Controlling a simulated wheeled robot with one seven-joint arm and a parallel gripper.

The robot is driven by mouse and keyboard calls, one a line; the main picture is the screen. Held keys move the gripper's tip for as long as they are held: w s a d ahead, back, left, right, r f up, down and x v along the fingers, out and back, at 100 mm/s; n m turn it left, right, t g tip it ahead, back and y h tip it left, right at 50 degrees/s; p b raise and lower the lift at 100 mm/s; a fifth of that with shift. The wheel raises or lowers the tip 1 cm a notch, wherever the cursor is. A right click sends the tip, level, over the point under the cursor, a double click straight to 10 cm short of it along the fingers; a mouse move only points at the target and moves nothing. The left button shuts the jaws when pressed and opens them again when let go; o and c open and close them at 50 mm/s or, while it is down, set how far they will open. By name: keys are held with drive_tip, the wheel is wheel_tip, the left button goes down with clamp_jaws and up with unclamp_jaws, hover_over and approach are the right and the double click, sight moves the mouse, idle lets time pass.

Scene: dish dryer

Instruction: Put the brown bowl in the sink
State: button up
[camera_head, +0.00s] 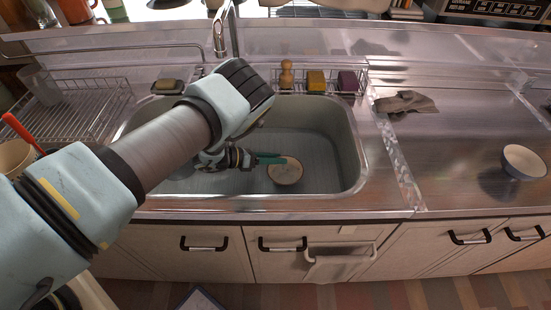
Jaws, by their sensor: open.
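A small round bowl with a brown rim and a pale inside (285,171) is in the sink (345,150), near its front wall. It looks like the brown bowl. I cannot tell whether it rests on the sink floor. My gripper (270,159) reaches down into the sink from the left. Its teal fingers are open and point right, with their tips at the bowl's upper left edge. I cannot tell whether they touch the bowl. My arm hides the left part of the sink.
A white bowl (524,162) and a grey cloth (406,103) are on the right counter. The faucet (219,35) and a wire rack with sponges (316,82) are behind the sink. A drying rack (75,105) stands left. The counter between the cloth and white bowl is clear.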

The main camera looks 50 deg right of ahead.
drive_tip(key=b+v, duration=0.2)
drive_tip(key=v, duration=1)
drive_tip(key=shift+f+b, duration=0.1)
drive_tip(key=shift+b, duration=0.2)
